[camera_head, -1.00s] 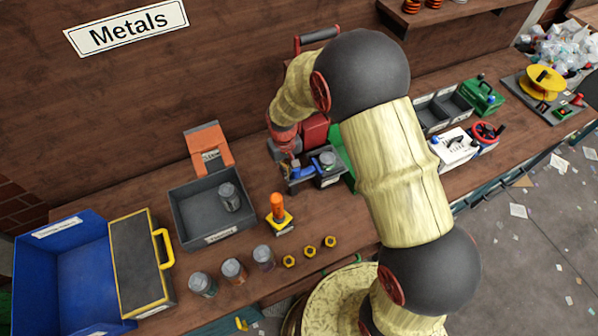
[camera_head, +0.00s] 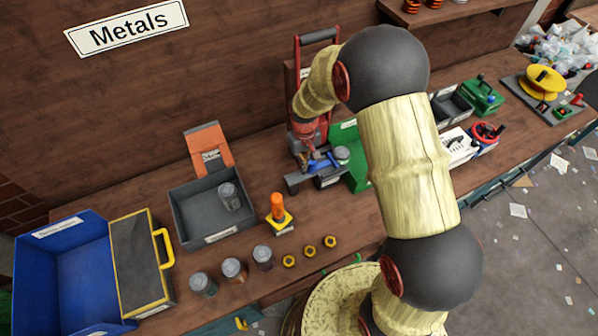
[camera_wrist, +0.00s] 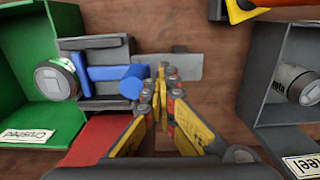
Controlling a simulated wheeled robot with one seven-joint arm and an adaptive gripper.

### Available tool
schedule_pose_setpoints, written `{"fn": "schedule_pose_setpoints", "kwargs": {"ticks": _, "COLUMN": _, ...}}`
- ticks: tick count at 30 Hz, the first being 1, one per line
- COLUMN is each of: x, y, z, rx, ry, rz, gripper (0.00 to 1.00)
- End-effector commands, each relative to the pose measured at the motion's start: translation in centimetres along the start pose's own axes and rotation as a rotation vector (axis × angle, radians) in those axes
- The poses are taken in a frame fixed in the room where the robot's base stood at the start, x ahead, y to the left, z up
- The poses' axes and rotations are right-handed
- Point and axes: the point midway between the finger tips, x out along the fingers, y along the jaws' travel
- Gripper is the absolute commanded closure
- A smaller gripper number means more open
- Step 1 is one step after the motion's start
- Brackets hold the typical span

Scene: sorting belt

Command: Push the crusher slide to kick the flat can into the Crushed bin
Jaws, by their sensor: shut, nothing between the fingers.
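The blue crusher slide (camera_wrist: 103,73) lies in its dark track on the crusher, with a round blue knob (camera_wrist: 134,82) at its right end in the wrist view. The slide also shows in the head view (camera_head: 322,163). The short silver can (camera_wrist: 56,79) is at the slide's far end, over the near edge of the green Crushed bin (camera_wrist: 22,50); I cannot tell whether it still rests on the crusher. It also shows in the head view (camera_head: 342,153). My gripper (camera_wrist: 163,78) is shut and empty, its fingertips right beside the knob, seemingly touching it.
A grey Steel bin (camera_wrist: 262,105) holding a can stands on the opposite side. The crusher's red handle frame (camera_head: 297,75) rises behind my gripper. An orange-knobbed tool (camera_head: 278,208), several cans and yellow nuts stand on the bench in front.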

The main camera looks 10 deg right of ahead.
Motion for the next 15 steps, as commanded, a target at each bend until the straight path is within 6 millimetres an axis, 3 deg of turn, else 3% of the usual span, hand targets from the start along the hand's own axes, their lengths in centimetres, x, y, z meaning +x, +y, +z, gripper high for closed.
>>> {"fn": "schedule_pose_setpoints", "kwargs": {"ticks": 6, "x": 0.0, "y": 1.5, "z": 0.0, "rx": 0.001, "ry": 0.001, "rz": 0.000, "gripper": 1.00}}
{"fn": "schedule_pose_setpoints", "kwargs": {"ticks": 15, "x": 0.0, "y": -0.4, "z": -0.1, "rx": -0.003, "ry": 0.001, "rz": 0.000, "gripper": 1.00}}
